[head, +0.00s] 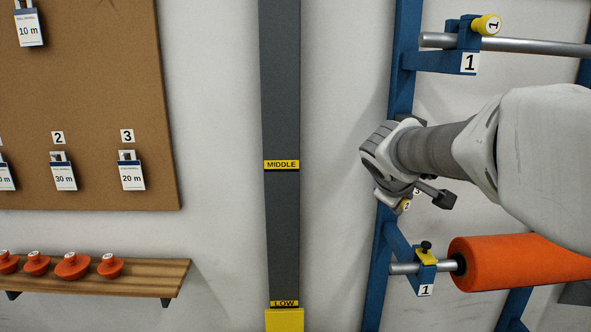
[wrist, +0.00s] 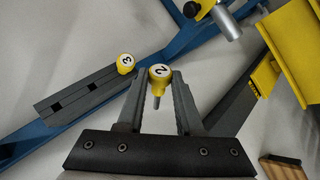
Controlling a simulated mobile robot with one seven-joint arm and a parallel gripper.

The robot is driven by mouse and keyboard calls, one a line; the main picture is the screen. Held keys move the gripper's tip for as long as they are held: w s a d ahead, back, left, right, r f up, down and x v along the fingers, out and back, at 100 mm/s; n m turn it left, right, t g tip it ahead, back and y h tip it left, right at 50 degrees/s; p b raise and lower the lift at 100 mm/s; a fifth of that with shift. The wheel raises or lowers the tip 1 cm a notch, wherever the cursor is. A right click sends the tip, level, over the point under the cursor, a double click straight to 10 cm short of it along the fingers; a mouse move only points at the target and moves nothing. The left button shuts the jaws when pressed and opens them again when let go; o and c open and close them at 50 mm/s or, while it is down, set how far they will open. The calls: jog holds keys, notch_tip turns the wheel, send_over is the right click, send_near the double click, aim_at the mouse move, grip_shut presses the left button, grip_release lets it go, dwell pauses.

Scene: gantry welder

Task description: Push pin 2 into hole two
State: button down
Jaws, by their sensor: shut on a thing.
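Pin 2 (wrist: 160,74) has a round yellow head marked 2 and a grey shank. In the wrist view my gripper (wrist: 158,84) is shut on it, with the head at the fingertips and the shank pointing back between the fingers. In the head view my gripper is mostly hidden by my wrist; a small yellow pin head (head: 405,205) shows just below it. Pin 3 (wrist: 126,62) stands at the end of a dark grey holder (wrist: 75,98) with dark square openings, left of my gripper. I cannot make out a hole marked two.
A blue frame (head: 402,60) carries an upper bracket marked 1 (head: 468,62) with yellow pin 1 (head: 486,25) and a steel rod. Below, an orange roll (head: 520,262) sits on a rod by another bracket (head: 425,275). A grey column (head: 281,100) stands left; open wall lies between.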

jog(key=w+a+f+n+t+y, duration=0.1)
jog(key=w+a+f+n+y, duration=0.25)
jog(key=f, duration=0.55)
jog(key=w+a+f+n+y, duration=0.2)
jog(key=w+a+f+n, duration=0.15)
jog(key=f, duration=0.45)
jog(key=s+f, duration=0.6)
jog(key=f, duration=0.6)
jog(key=shift+m+h, duration=0.25)
jog(key=shift+m, duration=0.15)
jog(key=shift+s+d+r, duration=0.1)
jog(key=shift+s+r, duration=0.15)
jog(key=shift+s, duration=0.6)
jog(key=shift+s+r, duration=0.2)
jog(key=shift+s, duration=0.65)
jog(key=shift+s+d+r, duration=0.1)
jog(key=shift+s+r, duration=0.15)
jog(key=shift+s, duration=0.6)
